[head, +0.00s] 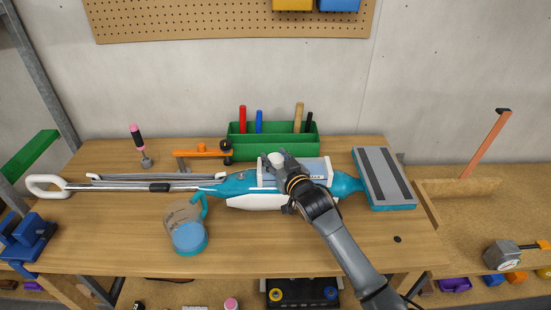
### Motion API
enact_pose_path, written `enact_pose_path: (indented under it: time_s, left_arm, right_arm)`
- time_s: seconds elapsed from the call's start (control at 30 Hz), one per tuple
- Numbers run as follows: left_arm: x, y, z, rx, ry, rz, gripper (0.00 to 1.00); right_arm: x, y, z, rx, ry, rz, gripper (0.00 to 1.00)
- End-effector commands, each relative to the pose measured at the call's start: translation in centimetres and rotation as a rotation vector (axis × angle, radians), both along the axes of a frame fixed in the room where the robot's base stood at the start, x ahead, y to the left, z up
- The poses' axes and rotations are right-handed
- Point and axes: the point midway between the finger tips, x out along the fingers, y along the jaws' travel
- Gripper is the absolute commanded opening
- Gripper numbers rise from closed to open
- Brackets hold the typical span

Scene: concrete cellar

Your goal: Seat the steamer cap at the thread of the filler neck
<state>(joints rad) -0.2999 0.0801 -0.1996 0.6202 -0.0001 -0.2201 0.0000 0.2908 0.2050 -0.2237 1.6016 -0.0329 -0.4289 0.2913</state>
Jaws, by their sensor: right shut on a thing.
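The steam mop lies across the workbench. Its teal body (237,184) is in the middle, its white loop handle (45,186) at the left and its flat grey head (384,177) at the right. My right gripper (278,163) is over the body, coming from the lower right. It is shut on a small pale piece (276,158), which looks like the steamer cap. The filler neck and its thread are hidden behind my gripper and arm, so I cannot tell whether cap and neck touch. My left gripper is not in view.
A clear jug (188,223) with blue contents stands in front of the mop. A green tool holder (240,144), an orange clamp (201,152) and a pink-and-black screwdriver (139,143) are behind it. A small black disc (397,239) lies front right. The front bench is mostly clear.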

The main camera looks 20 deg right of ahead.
Motion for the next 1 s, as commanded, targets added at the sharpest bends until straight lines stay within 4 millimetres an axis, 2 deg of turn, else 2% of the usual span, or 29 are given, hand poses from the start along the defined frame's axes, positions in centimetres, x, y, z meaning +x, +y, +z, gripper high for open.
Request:
enact_pose_path:
  time_s: [0.1,0.13,0.27,0.67,0.77,1.0]
  left_arm:
    - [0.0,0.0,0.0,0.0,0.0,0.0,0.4]
    - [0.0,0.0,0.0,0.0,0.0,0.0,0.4]
    - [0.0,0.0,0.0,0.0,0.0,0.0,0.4]
    - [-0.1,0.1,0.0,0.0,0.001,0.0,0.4]
    - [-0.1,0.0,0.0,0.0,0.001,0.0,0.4]
    - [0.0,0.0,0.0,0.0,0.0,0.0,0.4]
  right_arm:
    - [-0.1,0.0,-0.5,0.0,0.012,0.0,0.25]
    - [-0.1,0.0,-0.6,0.0,0.013,0.0,0.44]
    - [-0.1,0.0,-0.5,0.0,0.012,0.0,0.68]
    - [-0.6,0.0,-0.4,-0.001,0.01,0.0,0.68]
    - [-1.8,-0.2,-0.2,-0.001,0.01,0.0,0.68]
    - [-6.6,-0.7,0.5,-0.001,0.011,0.001,0.68]
